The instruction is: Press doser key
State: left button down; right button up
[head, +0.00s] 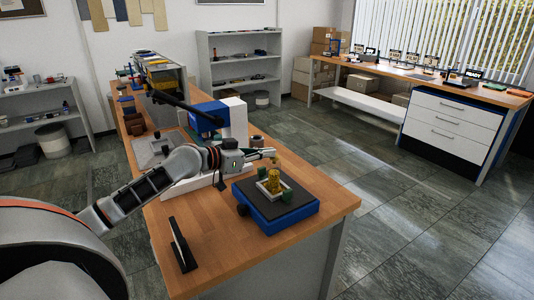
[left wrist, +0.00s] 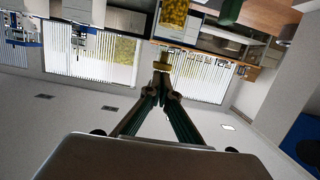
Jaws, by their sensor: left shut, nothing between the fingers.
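I cannot tell for sure which part is the doser key. A blue device with a dark top (head: 277,207) stands at the near end of the wooden bench. A yellow ribbed part (head: 273,181) sits upright in a small white square holder on it, with green blocks beside it. The yellow part also shows at the top of the left wrist view (left wrist: 173,18). My left gripper (head: 274,155) is shut and empty, above and behind the yellow part, apart from it in the head view. Its closed fingertips (left wrist: 162,63) show in the left wrist view. My right gripper is not in view.
A white-and-blue upright machine (head: 236,122) stands behind my left gripper. Bare wooden bench top (head: 222,236) lies left of the blue device. Shelves and another workbench (head: 440,78) stand farther back.

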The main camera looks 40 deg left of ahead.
pick_arm(q)
jog(key=shift+f, duration=0.1)
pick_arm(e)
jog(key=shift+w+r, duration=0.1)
pick_arm(q)
notch_tip(320, 180, down, 2)
jog(key=shift+s+d+f+b, duration=0.15)
jog(key=shift+f+b, duration=0.1)
jog(key=shift+b, duration=0.75)
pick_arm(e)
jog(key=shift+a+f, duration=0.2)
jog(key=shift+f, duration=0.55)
pick_arm(q)
jog(key=shift+f, duration=0.1)
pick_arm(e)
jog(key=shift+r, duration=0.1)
pick_arm(q)
jog(key=s+a+r+p, duration=0.1)
jog(key=s+a+r, duration=0.3)
jog(key=s+r, duration=0.3)
jog(key=shift+s+p, duration=0.4)
jog(key=shift+s, duration=0.55)
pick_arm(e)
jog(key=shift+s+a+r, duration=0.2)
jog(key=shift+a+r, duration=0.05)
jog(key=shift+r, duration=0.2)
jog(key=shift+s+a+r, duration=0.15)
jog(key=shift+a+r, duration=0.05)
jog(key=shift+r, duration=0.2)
